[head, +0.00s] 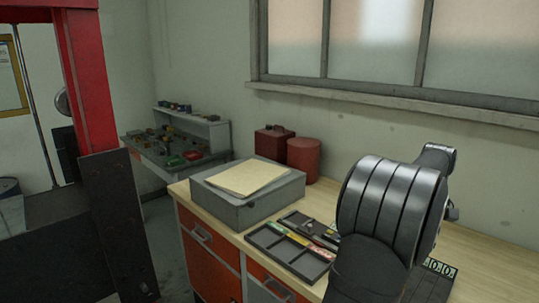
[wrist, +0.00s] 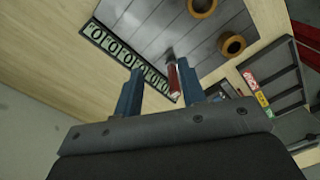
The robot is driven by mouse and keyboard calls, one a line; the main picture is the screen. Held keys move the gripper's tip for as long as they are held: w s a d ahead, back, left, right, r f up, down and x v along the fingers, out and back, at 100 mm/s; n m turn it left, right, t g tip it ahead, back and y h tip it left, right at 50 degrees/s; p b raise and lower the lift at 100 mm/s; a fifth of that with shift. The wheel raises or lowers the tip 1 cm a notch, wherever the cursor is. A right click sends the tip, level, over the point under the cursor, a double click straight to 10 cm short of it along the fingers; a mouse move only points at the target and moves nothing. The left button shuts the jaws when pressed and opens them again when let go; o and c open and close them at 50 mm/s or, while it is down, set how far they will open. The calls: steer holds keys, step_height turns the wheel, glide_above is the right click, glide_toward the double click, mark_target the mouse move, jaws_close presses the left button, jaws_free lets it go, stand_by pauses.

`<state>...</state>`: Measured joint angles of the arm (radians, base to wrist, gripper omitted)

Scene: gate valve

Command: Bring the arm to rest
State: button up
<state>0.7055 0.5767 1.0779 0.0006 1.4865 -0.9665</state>
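My gripper (wrist: 160,95) shows in the wrist view with its two blue fingers apart and nothing seen held between them. A red-handled tool (wrist: 174,78) shows beyond the gap between the fingers, over the edge of a grey panel (wrist: 165,28); I cannot tell its exact height from this view. In the head view my dark, thick arm rises at the right over the wooden workbench (head: 490,262). The gripper itself is not discernible there.
A grey box with papers (head: 245,190), a black parts tray (head: 285,255) and red containers (head: 303,158) stand on the bench left of my arm. Two brown rings (wrist: 231,46) lie on the panel, bordered by a number strip (wrist: 105,38). A window ledge (head: 400,98) runs behind.

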steer(key=s+d+r, duration=0.3)
steer(key=s+r, duration=0.1)
steer(key=s, duration=0.2)
steer(key=w+a+f+m, duration=0.1)
steer(key=w+a, duration=0.2)
steer(key=a, duration=0.5)
steer(key=w+a+f+m, duration=0.1)
steer(key=w+a+m, duration=0.15)
steer(key=a, duration=0.55)
steer(key=shift+n, duration=0.25)
steer(key=shift+w+a+f, duration=0.1)
steer(key=shift+w+f, duration=0.05)
steer(key=shift+f, duration=0.6)
steer(key=shift+w+a+f, duration=0.1)
steer(key=shift+w+f, duration=0.05)
steer(key=shift+f, duration=0.65)
steer(key=shift+w+a+f, duration=0.1)
steer(key=shift+w+f, duration=0.05)
steer(key=shift+f, duration=0.6)
